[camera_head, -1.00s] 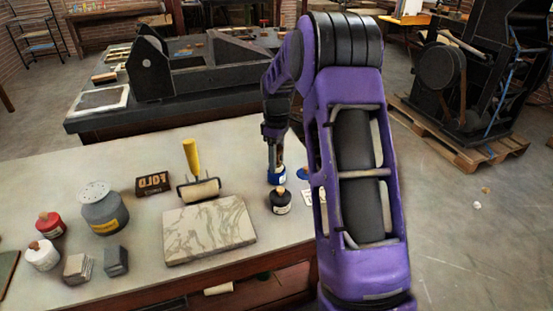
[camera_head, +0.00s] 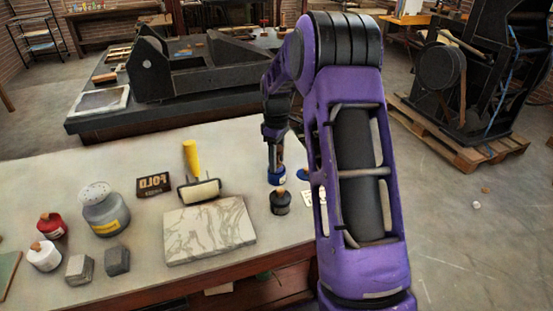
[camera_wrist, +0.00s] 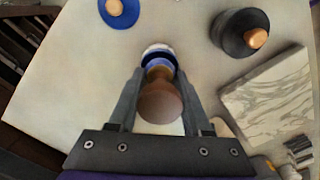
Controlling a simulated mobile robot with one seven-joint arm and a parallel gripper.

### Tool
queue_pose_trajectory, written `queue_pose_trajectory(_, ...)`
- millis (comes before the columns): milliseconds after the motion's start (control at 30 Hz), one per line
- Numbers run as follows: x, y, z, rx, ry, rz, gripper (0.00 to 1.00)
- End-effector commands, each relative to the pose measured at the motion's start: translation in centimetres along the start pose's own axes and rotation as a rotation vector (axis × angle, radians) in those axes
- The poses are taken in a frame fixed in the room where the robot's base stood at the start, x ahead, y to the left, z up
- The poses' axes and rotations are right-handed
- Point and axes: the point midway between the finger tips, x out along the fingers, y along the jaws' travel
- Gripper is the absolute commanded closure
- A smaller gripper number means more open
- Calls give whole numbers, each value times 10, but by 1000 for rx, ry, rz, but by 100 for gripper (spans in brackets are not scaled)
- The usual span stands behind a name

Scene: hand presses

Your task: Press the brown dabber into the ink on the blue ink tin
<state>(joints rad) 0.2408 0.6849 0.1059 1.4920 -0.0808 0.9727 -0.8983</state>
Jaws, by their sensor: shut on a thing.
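My gripper (camera_wrist: 158,100) is shut on the brown dabber (camera_wrist: 160,105), whose dark round handle sits between the fingers in the wrist view. The tin also shows in the head view (camera_head: 277,178), directly below my gripper (camera_head: 275,158).
A black jar with a wooden knob (camera_head: 280,203) stands close in front of the tin. A marble slab (camera_head: 210,232), a yellow-handled roller (camera_head: 196,180) and a grey can (camera_head: 105,214) are to the left. Bare table lies left of the tin in the wrist view.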

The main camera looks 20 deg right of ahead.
Motion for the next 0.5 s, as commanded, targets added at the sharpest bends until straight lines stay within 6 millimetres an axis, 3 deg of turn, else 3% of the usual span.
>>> queue_pose_trajectory(500,-48,1,-1,0,3,4,100)
